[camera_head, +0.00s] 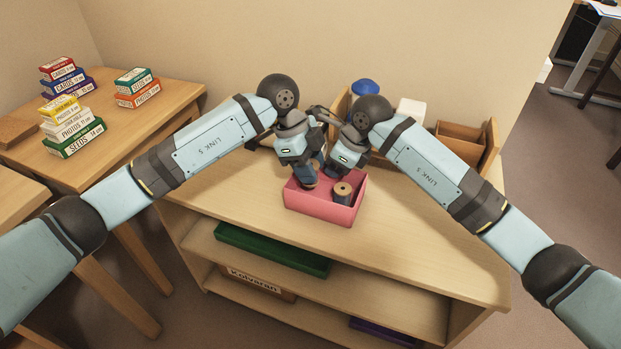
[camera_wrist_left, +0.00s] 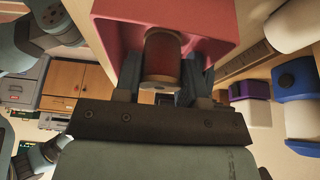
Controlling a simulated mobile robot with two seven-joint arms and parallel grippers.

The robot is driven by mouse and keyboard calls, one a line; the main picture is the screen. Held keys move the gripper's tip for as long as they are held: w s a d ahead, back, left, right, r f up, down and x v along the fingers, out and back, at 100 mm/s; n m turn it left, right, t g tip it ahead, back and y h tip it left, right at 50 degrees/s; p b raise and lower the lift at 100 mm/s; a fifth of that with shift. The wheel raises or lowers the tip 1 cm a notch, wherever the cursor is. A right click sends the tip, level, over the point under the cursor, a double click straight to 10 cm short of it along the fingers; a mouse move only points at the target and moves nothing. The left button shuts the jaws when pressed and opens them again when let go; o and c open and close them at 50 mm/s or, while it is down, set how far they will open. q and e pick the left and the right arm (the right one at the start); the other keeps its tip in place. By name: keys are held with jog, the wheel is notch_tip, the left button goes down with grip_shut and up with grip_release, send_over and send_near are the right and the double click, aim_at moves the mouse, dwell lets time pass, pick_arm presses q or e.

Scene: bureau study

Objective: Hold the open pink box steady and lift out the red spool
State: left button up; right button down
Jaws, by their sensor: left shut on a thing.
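The open pink box (camera_head: 322,209) stands on the top of the wooden shelf unit. My left gripper (camera_head: 306,180) reaches down into its left part. In the left wrist view, its fingers (camera_wrist_left: 163,80) are shut on the red spool (camera_wrist_left: 162,57), with the pink box (camera_wrist_left: 205,20) behind it. In the head view only the pale top of this spool (camera_head: 312,166) shows clearly. A second spool with dark thread (camera_head: 343,194) stands upright in the right part of the box. My right gripper (camera_head: 328,170) is at the box's back side; its fingertips are largely hidden, so its grip cannot be told.
Behind the grippers stand a blue-topped item (camera_head: 365,87), a white container (camera_head: 411,110) and a wooden organiser (camera_head: 460,140). The shelf top (camera_head: 415,235) is clear in front and to the right. Stacked small boxes (camera_head: 72,125) sit on the left table.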

pick_arm(q)
notch_tip(320, 180, up, 6)
jog(key=shift+f, duration=0.1)
pick_arm(e)
jog(key=c, duration=1.3)
grip_release()
jog(key=shift+o, duration=0.2)
jog(key=shift+r, duration=0.1)
jog(key=v, duration=1.2)
